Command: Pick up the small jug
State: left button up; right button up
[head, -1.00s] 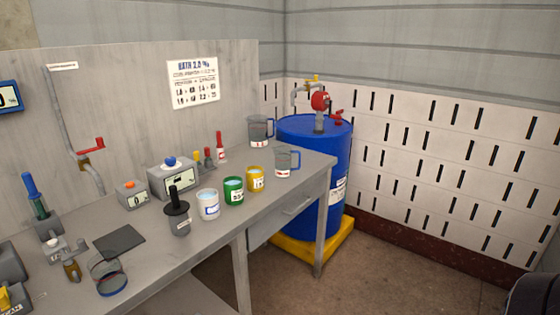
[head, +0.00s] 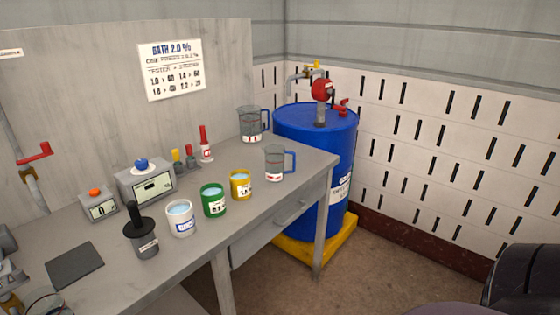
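Two clear jugs with blue handles stand upright at the right end of the grey workbench (head: 165,262). The smaller jug (head: 274,165) is near the front right corner, its handle to the right. The larger jug (head: 250,124) stands behind it, near the back panel. Both have a white and red label low on the side and look empty. Neither gripper shows in the head view.
White, green (head: 213,201) and yellow (head: 240,185) cups stand left of the small jug. A blue drum (head: 312,150) with a red-topped pump stands beyond the bench end.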

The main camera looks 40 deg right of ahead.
aim_at(275, 172)
jog(key=i+l, duration=0.1)
jog(key=l, duration=0.25)
jog(key=i+l, duration=0.1)
jog(key=l, duration=0.25)
jog(key=i+l, duration=0.15)
jog(key=l, duration=0.2)
jog(key=i+l, duration=0.1)
jog(key=l, duration=0.25)
